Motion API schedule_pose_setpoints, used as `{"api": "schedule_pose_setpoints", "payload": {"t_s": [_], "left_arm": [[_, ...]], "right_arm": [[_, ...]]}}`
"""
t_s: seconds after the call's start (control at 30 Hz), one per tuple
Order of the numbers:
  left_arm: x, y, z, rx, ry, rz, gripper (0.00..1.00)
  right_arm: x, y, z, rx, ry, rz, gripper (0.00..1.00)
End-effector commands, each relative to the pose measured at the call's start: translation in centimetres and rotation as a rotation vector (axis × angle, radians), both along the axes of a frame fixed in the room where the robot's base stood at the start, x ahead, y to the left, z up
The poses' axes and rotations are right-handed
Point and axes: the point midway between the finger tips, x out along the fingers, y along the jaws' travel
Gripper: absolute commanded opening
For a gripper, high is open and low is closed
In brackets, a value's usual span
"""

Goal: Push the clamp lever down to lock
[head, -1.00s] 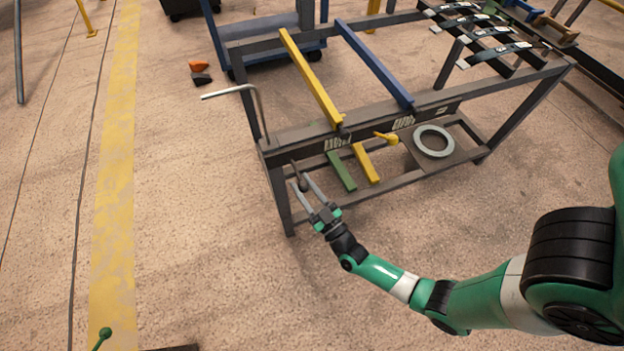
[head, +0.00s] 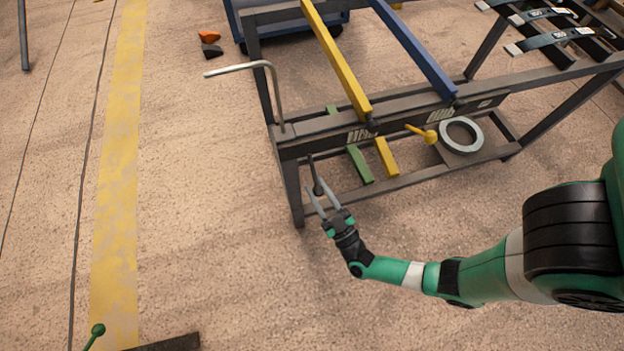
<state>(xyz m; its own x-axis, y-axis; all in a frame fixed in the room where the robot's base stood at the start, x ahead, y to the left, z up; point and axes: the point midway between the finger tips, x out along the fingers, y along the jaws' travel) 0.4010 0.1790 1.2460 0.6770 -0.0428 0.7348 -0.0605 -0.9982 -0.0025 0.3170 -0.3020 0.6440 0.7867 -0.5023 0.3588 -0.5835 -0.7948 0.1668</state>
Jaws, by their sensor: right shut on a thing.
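A dark clamp lever (head: 312,166) with a rounded end stands out at the near left end of the grey steel rack (head: 398,133). It hangs steeply, tilted slightly toward me. My right gripper (head: 322,196) reaches it from below, with one pale finger on each side of the lever's lower end, and is shut on it. The fingers partly hide that end, and where the lever joins the rack is hard to make out. My left gripper is out of view.
A bent grey rod (head: 276,85) rises from the rack's left corner. Yellow (head: 340,65) and blue (head: 415,47) bars cross its top. A grey ring (head: 461,133) lies on the lower shelf. A green knob (head: 97,329) shows at bottom left.

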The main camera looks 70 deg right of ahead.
Motion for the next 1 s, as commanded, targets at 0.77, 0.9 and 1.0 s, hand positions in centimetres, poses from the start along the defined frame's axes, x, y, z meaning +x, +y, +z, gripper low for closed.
{"api": "schedule_pose_setpoints", "payload": {"t_s": [0.77,0.9,1.0], "left_arm": [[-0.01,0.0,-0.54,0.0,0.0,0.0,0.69],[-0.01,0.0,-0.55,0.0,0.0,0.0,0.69],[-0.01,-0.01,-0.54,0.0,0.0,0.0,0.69]], "right_arm": [[-0.2,-0.15,-0.04,-0.026,-0.025,-0.004,0.66],[-0.2,-0.15,-0.07,-0.025,-0.024,-0.004,0.66],[-0.24,-0.13,-0.1,-0.024,-0.023,-0.004,0.66]]}}
